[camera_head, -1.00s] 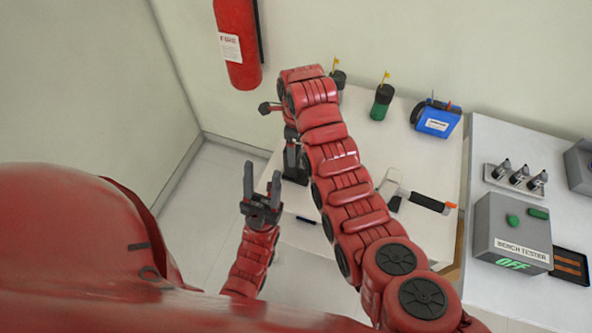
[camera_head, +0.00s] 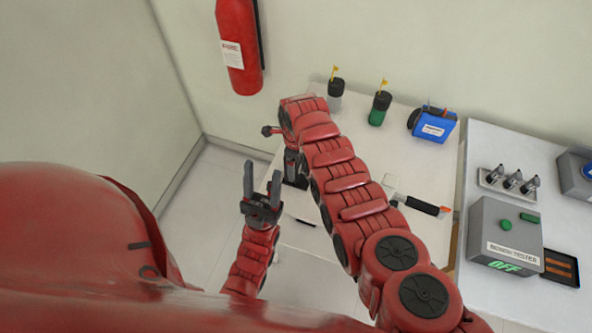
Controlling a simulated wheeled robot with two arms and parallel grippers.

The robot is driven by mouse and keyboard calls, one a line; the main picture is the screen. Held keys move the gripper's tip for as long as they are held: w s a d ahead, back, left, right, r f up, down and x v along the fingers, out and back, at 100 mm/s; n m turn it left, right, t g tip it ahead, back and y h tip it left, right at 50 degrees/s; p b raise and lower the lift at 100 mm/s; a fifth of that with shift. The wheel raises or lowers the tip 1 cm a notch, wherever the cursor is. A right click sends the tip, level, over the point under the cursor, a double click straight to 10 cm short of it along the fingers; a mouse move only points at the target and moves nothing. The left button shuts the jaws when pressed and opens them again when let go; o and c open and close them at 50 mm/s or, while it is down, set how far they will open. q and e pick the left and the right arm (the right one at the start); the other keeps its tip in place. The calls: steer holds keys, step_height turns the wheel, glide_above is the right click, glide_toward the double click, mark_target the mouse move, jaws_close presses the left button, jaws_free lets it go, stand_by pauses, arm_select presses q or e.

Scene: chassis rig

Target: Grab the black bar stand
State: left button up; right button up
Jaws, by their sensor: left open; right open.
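A dark block (camera_head: 297,183), which may be the black bar stand, shows at the left edge of the white table, largely hidden by my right arm. My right arm reaches over the table and bends down at its far end; the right gripper (camera_head: 291,165) is just above or at this block, its fingers mostly hidden, so contact cannot be told. My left gripper (camera_head: 262,187) is open and empty, fingers pointing up in the picture, left of the block and apart from it.
On the white table (camera_head: 410,165) are a black-handled tool (camera_head: 423,206) with an orange tip, a green container (camera_head: 379,108), a grey one (camera_head: 336,93) and a blue box (camera_head: 433,126). A grey bench tester (camera_head: 505,235) stands at right. A red extinguisher (camera_head: 238,55) hangs on the wall.

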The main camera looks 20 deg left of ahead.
jaws_close()
stand_by(0.3)
steer(key=shift+w+r, duration=0.1)
steer(key=shift+r, duration=0.1)
stand_by(0.4)
